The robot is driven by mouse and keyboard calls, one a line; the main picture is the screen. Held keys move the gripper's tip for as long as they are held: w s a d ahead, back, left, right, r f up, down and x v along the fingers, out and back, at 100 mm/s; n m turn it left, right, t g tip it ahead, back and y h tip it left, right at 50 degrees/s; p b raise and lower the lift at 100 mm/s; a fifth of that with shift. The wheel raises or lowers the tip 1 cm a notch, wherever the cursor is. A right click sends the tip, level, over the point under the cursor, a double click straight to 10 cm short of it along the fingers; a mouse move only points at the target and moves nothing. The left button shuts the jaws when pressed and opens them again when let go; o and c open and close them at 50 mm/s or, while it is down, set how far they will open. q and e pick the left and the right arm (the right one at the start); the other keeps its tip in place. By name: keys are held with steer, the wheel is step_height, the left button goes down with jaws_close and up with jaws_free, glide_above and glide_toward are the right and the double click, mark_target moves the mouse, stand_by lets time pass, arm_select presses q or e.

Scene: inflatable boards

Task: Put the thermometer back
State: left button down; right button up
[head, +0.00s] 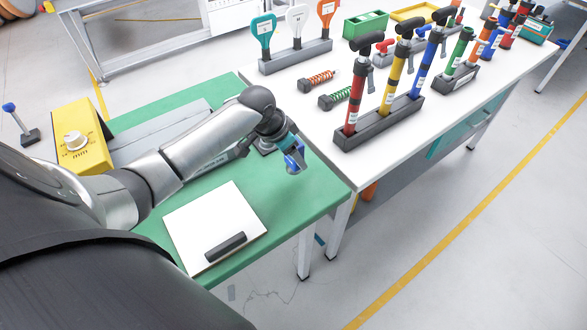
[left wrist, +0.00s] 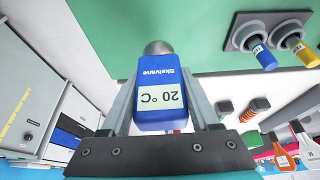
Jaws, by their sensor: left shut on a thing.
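My left gripper (head: 290,165) is shut on a blue thermometer (head: 296,155) above the green table (head: 312,186), near its right side. In the left wrist view the thermometer (left wrist: 157,112) sits between the two fingers (left wrist: 160,100), with a pale label reading "20 °C". A rounded dark grey end shows beyond it. A grey block (left wrist: 240,22) with two round sockets lies on the green surface; a blue piece (left wrist: 264,57) and a yellow piece (left wrist: 302,52) sit at the sockets. My arm mostly hides this area in the head view. My right gripper is not in view.
A white board (head: 190,225) with a dark bar (head: 225,246) lies at the green table's front. A yellow box (head: 80,145) with a dial stands left. The white table (head: 320,125) holds a grey stand (head: 370,128) of upright pumps, two springs (head: 318,80) and paddle-like tools (head: 263,32).

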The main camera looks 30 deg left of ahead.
mark_target(293, 168)
arm_select(q)
steer(key=shift+f+b, duration=0.5)
steer(key=shift+f, duration=1.9)
steer(key=shift+f, duration=0.1)
steer(key=shift+c, duration=0.6)
jaws_free()
steer(key=p+v, duration=0.3)
steer(key=v, duration=0.9)
